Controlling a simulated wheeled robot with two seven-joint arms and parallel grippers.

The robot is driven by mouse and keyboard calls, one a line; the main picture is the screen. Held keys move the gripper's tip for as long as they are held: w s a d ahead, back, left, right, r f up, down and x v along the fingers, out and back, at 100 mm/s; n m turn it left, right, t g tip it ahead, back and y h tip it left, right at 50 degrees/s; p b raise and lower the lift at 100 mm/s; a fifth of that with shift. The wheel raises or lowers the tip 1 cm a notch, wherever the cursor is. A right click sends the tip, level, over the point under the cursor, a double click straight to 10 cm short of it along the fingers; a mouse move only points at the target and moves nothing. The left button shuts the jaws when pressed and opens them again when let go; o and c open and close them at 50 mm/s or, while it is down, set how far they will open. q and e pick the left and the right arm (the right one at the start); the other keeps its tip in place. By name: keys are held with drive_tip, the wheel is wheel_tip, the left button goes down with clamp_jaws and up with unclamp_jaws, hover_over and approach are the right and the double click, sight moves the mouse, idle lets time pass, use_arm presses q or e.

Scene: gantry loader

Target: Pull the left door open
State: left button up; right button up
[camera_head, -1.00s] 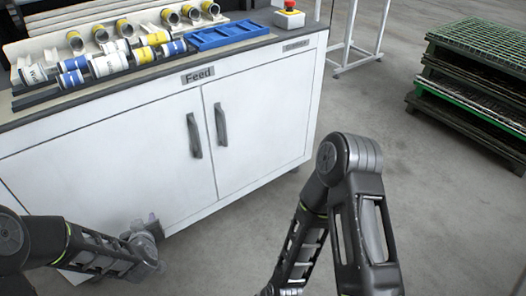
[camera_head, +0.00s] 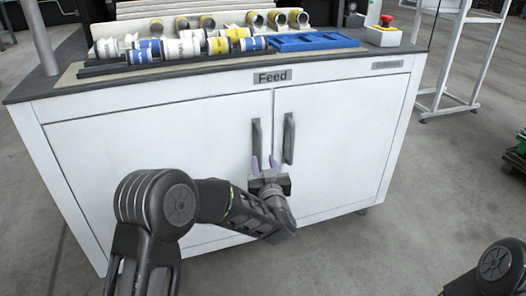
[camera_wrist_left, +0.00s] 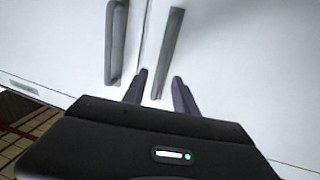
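The white cabinet's left door (camera_head: 160,150) is closed, flush with the right door (camera_head: 340,130). Its dark grey vertical handle (camera_head: 256,138) is near the middle seam. My left gripper (camera_head: 263,163) is at the handle's lower part, its two fingers apart. In the left wrist view, which looks turned over, the left door's handle (camera_wrist_left: 169,50) runs down toward the gap between the fingers of the left gripper (camera_wrist_left: 160,84). Whether the fingers reach around it in depth I cannot tell. The right door's handle (camera_wrist_left: 116,45) lies outside the fingers. My right gripper is out of view.
The worktop (camera_head: 60,88) carries rolls and cans, a blue tray (camera_head: 315,41) and a red emergency button box (camera_head: 383,34). A white metal frame (camera_head: 470,60) stands at the right. The floor before the cabinet (camera_head: 370,250) is clear.

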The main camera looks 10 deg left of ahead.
sight(261, 151)
use_arm(q)
drive_tip(key=b+x, duration=0.2)
drive_tip(key=x, duration=0.4)
drive_tip(key=shift+w+a+f, duration=0.15)
drive_tip(key=shift+w+a, duration=0.1)
drive_tip(key=shift+w, duration=0.3)
clamp_jaws()
idle(0.9)
